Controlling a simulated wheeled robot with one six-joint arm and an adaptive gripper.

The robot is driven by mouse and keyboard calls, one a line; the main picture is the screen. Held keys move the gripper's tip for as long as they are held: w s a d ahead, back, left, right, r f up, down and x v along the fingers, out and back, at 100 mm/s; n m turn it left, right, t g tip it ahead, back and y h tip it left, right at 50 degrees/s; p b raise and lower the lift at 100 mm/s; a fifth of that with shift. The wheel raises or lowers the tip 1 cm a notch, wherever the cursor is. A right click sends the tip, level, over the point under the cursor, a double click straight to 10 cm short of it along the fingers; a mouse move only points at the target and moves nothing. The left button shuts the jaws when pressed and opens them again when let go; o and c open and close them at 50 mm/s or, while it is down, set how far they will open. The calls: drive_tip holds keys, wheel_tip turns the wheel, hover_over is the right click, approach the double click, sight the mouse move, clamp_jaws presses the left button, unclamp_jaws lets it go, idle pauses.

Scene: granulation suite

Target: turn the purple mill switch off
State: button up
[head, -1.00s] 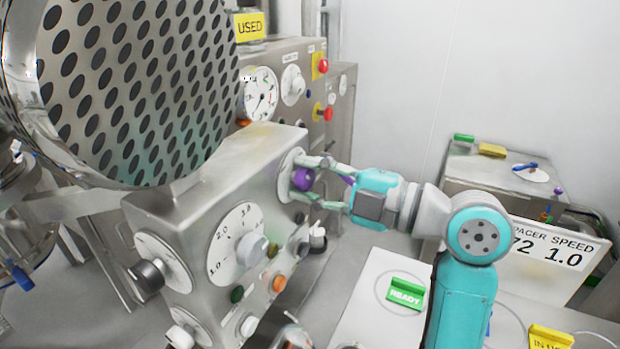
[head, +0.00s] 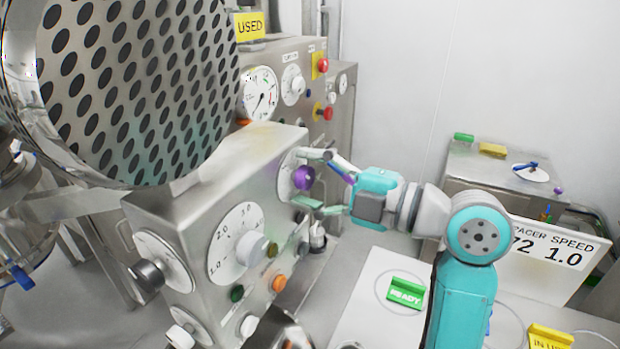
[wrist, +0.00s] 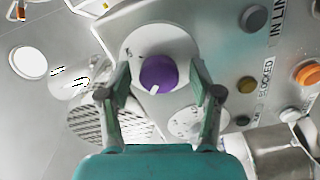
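The purple mill switch (head: 303,178) is a round knob on a pale disc on the side face of the steel control box. It also shows in the wrist view (wrist: 158,73), with a white pointer mark toward its lower left. My gripper (head: 318,179) is at the knob, its fingers spread above and below it. In the wrist view my gripper (wrist: 157,90) has one finger on each side of the knob, with gaps visible between fingers and knob. Nothing is held.
The control box (head: 225,180) carries a large dial (head: 238,243), a black knob (head: 146,275) and several coloured buttons. A perforated drum (head: 130,90) stands at upper left.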

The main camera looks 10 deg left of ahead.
drive_tip(key=shift+d, duration=0.1)
drive_tip(key=v, duration=1.1)
drive_tip(key=shift+s+d, duration=0.15)
drive_tip(key=shift+d, duration=0.25)
